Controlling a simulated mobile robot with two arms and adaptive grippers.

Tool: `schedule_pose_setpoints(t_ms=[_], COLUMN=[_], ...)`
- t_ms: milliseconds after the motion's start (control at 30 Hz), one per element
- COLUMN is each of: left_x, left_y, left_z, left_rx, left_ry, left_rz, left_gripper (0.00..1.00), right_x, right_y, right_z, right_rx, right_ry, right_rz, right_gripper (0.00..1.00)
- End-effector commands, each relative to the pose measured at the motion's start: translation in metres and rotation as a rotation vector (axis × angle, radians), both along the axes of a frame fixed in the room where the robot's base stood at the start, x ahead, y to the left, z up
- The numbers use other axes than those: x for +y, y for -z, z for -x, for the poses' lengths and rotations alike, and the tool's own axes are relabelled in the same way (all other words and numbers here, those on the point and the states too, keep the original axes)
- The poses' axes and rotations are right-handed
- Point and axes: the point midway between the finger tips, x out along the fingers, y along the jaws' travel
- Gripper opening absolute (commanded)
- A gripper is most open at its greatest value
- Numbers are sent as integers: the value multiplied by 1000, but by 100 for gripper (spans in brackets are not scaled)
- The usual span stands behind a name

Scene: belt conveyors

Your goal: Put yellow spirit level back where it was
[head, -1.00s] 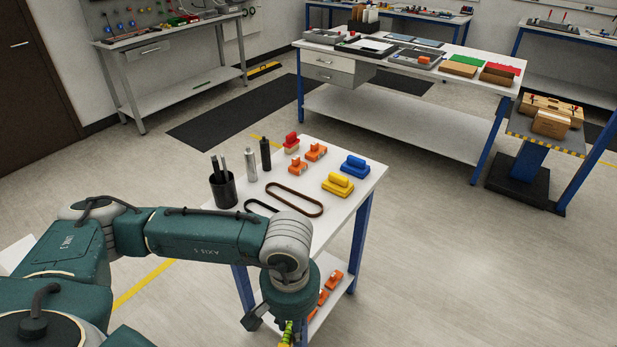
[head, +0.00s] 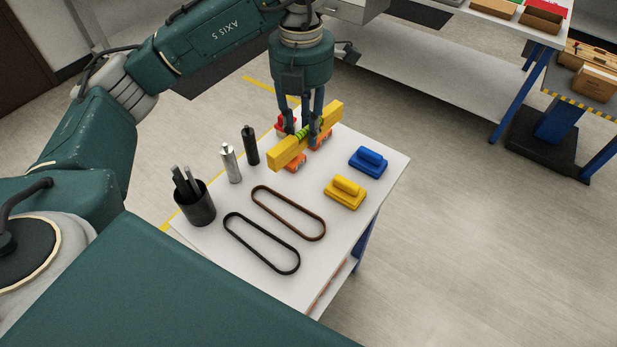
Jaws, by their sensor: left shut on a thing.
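The yellow spirit level (head: 287,153) is a long yellow bar with a green part near its middle. My left gripper (head: 303,128) comes down from above and is shut on its middle. The level hangs over the far part of the small white table (head: 220,262), in front of the orange and red parts, and hides some of them. I cannot tell how high above the tabletop it is. My right gripper is not in view.
On the table are orange parts (head: 297,165), a yellow block (head: 346,192), a blue block (head: 369,162), a brown belt (head: 290,211), a black belt (head: 262,243), a silver cylinder (head: 230,163), a black cylinder (head: 250,146) and a dark cup (head: 196,205). The table's right front corner is bare.

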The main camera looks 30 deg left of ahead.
Motion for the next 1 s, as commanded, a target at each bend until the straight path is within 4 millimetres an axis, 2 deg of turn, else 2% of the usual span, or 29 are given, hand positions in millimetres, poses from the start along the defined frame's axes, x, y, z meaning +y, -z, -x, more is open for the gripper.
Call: schedule_pose_setpoints(t_ms=[67, 167, 267, 433, 700, 1000], left_x=[0, 0, -1, 1, 0, 0], left_y=[-5, 1, 21, 62, 128, 161], left_z=[-1, -1, 0, 1, 1, 1], left_rx=[0, 3, 7, 7, 5, 4], left_ry=[-56, -89, -92, -94, -93, -91], left_rz=[1, 0, 1, -2, -1, -1], left_gripper=[0, 0, 0, 0, 0, 0], right_x=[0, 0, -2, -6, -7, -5], right_y=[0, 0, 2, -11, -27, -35], right_z=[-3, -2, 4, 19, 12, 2], right_rx=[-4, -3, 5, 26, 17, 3], right_ry=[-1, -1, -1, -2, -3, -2], right_rz=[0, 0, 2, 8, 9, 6], right_gripper=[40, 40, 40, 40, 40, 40])
